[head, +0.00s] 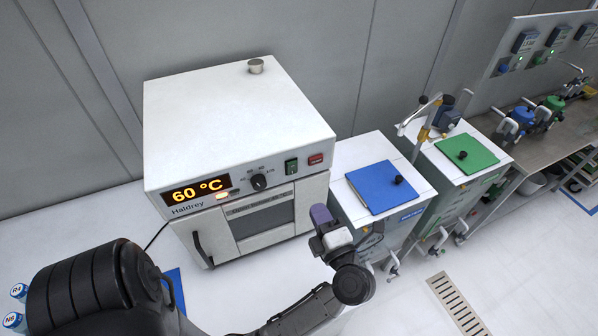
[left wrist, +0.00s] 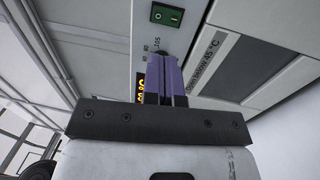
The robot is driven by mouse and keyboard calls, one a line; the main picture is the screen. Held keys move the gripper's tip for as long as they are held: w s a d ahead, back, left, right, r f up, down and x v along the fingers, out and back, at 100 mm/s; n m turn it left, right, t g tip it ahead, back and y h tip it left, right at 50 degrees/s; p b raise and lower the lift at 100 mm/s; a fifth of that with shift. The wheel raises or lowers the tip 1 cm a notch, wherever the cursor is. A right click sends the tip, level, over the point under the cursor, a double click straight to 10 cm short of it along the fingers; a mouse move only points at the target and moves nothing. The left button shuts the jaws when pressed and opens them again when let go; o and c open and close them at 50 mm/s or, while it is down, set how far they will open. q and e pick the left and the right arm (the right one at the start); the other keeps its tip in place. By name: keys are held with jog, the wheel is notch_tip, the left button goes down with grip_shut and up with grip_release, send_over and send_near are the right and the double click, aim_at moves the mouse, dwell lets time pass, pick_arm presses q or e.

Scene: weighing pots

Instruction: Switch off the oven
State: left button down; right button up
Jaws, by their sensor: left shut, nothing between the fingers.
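The white oven (head: 235,120) stands at the left of the bench, its orange display (head: 196,190) reading 60 °C. Its front panel has a black knob (head: 259,182), a green rocker switch (head: 291,166) and a red switch (head: 316,159). My left gripper (head: 321,213) is shut and empty, its purple fingers in front of the oven's right front edge, below the switches. In the left wrist view the green switch (left wrist: 167,14) lies just beyond the purple fingertips (left wrist: 163,57), with a visible gap. The fingers partly hide the display (left wrist: 140,88). My right gripper is not in view.
A cabinet with a blue lid (head: 376,187) stands close right of the oven, then one with a green lid (head: 466,153). The oven door handle (head: 202,250) sticks out low at the left. Floor near the drain grate (head: 458,302) is clear.

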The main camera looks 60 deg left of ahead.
aim_at(295, 166)
pick_arm(q)
jog(key=a, duration=0.3)
jog(key=a+r+p, duration=0.1)
jog(key=a, duration=0.2)
jog(key=a+p, duration=0.1)
jog(key=a, duration=0.3)
jog(key=shift+w+r, duration=0.2)
jog(key=shift+w, duration=0.15)
jog(key=shift+w+a, duration=0.1)
jog(key=shift+a, duration=0.7)
